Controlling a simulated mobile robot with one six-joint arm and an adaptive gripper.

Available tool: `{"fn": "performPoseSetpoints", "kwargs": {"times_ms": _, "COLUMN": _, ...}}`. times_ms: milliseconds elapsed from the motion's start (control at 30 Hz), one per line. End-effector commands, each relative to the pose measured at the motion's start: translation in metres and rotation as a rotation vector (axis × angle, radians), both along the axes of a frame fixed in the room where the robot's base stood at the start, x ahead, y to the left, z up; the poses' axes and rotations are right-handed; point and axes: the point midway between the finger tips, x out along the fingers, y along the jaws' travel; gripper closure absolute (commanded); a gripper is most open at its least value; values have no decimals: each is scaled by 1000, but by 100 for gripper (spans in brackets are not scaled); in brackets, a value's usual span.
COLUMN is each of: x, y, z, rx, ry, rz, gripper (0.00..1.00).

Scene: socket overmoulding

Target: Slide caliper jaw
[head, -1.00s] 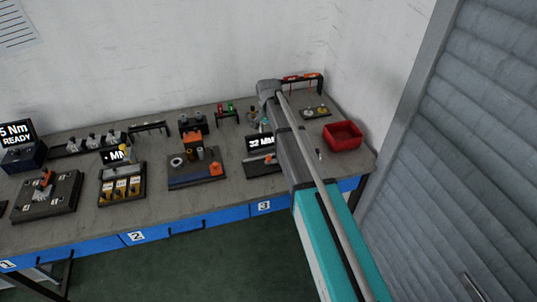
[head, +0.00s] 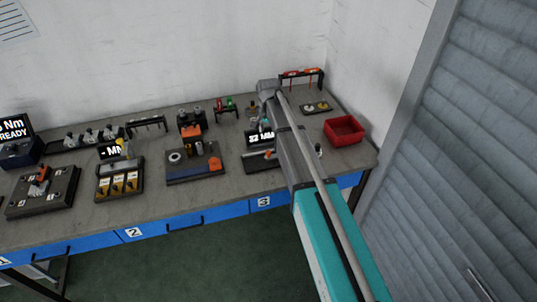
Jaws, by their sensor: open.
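The caliper station (head: 255,166) is a dark base near the front of the bench, above drawer 3, partly covered by my arm. Its black display (head: 259,138) seems to read "22 MM" in white. A small orange-red part shows on the base beside my arm. The caliper jaw itself is too small and too covered to make out. My grey and teal arm reaches over the station's right side. My gripper is hidden behind the arm, so its contact with the jaw cannot be seen.
A red bin (head: 344,131) stands right of my arm. A plate with round parts (head: 316,107) lies behind it, near a rack (head: 301,74). A blue-grey fixture (head: 194,163) and a gauge tray (head: 119,182) stand to the left. A shutter closes off the right.

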Motion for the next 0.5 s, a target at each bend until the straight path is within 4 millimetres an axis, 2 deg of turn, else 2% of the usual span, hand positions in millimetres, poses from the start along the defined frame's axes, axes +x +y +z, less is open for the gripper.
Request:
{"fn": "performPoseSetpoints", "kwargs": {"times_ms": 33, "x": 0, "y": 0, "z": -8, "rx": 0, "ry": 0, "rz": 0, "gripper": 29}}
{"fn": "performPoseSetpoints", "kwargs": {"times_ms": 500, "x": 0, "y": 0, "z": -44, "rx": 0, "ry": 0, "rz": 0, "gripper": 29}}
